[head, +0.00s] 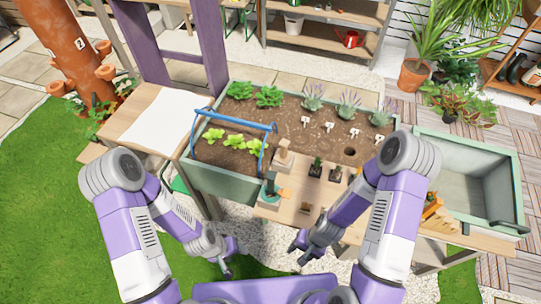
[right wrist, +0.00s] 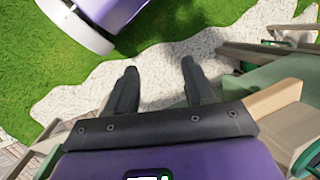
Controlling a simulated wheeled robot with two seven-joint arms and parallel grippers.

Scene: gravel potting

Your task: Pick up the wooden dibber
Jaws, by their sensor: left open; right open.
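I cannot single out the wooden dibber with certainty. A pale wooden upright piece (head: 284,149) stands at the planter's front edge, and a teal-based piece (head: 270,189) stands on the wooden bench just in front; either is too small to identify. My left gripper (head: 229,260) is open and empty, low in front of the bench. My right gripper (head: 300,250) is also in front of the bench, to the right of the left one. The right wrist view shows its two fingers (right wrist: 159,85) apart, with only gravel and grass between and beyond them.
The green planter (head: 222,182) holds soil, seedlings, white labels and a dark hole (head: 350,152). Small dark pots (head: 316,168) stand on the bench. A blue hoop (head: 234,122) arches over the planter's left part. An empty green basin (head: 465,180) is at right.

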